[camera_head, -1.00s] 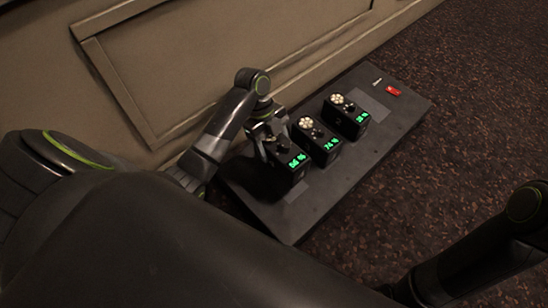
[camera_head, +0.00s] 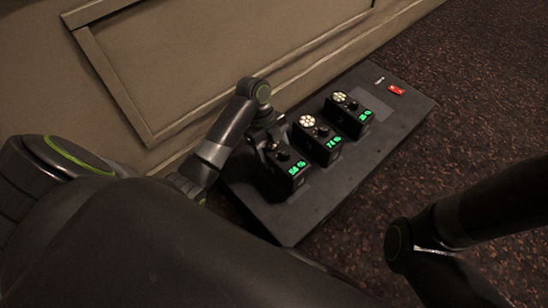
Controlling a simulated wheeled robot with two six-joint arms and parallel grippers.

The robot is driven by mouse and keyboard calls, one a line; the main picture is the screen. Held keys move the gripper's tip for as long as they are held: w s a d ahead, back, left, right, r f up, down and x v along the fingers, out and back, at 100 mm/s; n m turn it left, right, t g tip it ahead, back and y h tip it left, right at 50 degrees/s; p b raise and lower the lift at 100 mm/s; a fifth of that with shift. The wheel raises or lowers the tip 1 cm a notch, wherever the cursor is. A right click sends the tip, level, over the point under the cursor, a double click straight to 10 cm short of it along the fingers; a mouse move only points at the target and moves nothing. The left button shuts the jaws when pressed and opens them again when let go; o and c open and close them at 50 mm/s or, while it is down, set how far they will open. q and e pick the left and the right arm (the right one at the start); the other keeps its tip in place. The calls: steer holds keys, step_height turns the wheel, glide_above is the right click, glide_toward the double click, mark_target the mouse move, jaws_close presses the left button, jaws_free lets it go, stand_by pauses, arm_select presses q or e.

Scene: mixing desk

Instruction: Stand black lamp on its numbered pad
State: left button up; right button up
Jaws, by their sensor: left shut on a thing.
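Three black boxes with green digits and dark knobs stand in a row on a dark board (camera_head: 318,203). I cannot tell a separate black lamp from them. The left box (camera_head: 284,172) is nearest me. My left gripper (camera_head: 268,146) is shut on its back end and hides part of it. The middle box (camera_head: 322,148) and the right box (camera_head: 350,114) each show a pale dotted disc at the back. The pad numbers are too small to read, and the ground under the left box is hidden. My right gripper is out of the picture; only its arm shows at lower right.
A small red object (camera_head: 396,90) and a small pale mark (camera_head: 379,80) are at the board's far end. A beige panelled wall (camera_head: 180,60) runs along the back left. Brown speckled floor (camera_head: 470,110) lies to the right. The board's right side is clear.

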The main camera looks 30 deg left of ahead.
arm_select(q)
steer(key=shift+f, duration=0.5)
steer(key=shift+f+b, duration=0.95)
steer(key=o, duration=1.7)
steer(key=shift+f, duration=0.1)
